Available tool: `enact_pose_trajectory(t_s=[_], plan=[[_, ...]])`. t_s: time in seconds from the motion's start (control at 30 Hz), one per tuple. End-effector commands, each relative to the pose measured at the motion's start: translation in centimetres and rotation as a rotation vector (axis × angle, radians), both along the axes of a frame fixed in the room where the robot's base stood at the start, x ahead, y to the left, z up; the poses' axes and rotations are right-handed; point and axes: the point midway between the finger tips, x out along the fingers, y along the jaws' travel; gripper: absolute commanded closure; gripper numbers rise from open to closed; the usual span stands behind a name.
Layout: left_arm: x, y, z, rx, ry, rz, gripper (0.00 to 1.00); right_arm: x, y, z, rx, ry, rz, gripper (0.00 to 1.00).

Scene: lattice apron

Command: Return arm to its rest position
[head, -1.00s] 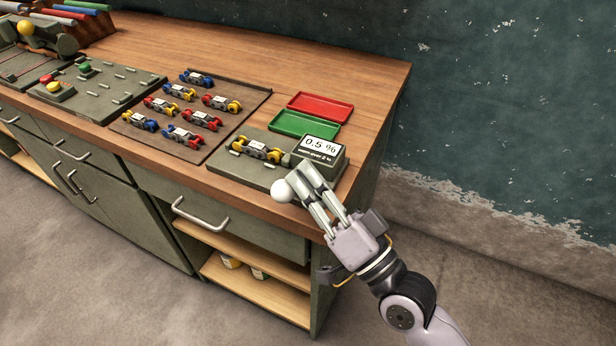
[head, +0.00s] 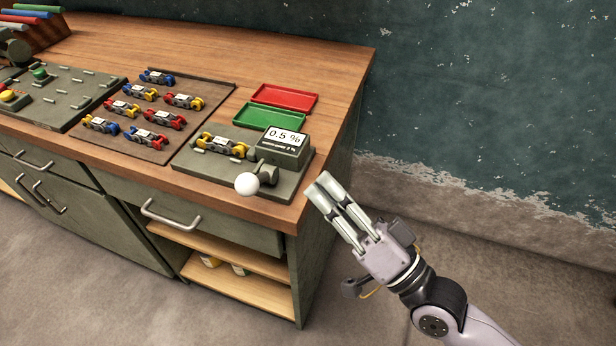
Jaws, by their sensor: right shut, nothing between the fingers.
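My right gripper (head: 324,190) is shut and empty. It hangs in the air just off the right front corner of the wooden workbench (head: 330,75), apart from the tester. The tester (head: 285,184) is a grey-green base with a white ball knob (head: 247,184) on a dark lever at its front. Its display (head: 284,139) reads 0.5 %. A yellow-wheeled part (head: 222,145) lies on the tester base. My left gripper is not in view.
A red tray (head: 285,97) and a green tray (head: 272,118) lie behind the tester. A brown board (head: 218,92) carries several coloured parts. A panel with buttons (head: 95,93) is at the left. An open shelf (head: 235,284) is below. The floor at right is clear.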

Motion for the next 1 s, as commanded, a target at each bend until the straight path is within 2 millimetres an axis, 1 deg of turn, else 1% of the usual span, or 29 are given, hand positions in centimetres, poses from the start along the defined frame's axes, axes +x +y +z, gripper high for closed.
enact_pose_trajectory(t_s=[0.13, 0.63, 0.73, 0.77, 0.87, 0.9, 0.97, 1.0], plan=[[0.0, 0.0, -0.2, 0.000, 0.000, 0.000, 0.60, -0.4, -0.4, -0.3, 0.000, 0.001, 0.001, 1.00], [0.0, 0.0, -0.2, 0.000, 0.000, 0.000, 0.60, -0.4, -0.5, -0.2, 0.001, 0.000, 0.001, 1.00], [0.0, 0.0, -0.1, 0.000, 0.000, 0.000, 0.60, 0.1, -0.6, -0.9, -0.014, 0.004, -0.012, 1.00], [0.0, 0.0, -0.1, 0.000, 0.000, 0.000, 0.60, 0.5, -0.6, -1.4, -0.027, 0.007, -0.024, 1.00], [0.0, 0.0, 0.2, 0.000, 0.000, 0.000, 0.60, 2.8, -1.3, -4.8, -0.103, 0.025, -0.087, 1.00], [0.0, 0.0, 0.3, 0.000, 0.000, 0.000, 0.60, 4.1, -1.8, -6.9, -0.150, 0.039, -0.124, 1.00], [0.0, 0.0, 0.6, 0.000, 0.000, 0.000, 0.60, 5.9, -2.8, -10.5, -0.233, 0.064, -0.183, 1.00], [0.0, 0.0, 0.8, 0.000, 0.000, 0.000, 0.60, 7.1, -3.6, -13.3, -0.295, 0.086, -0.221, 1.00]])
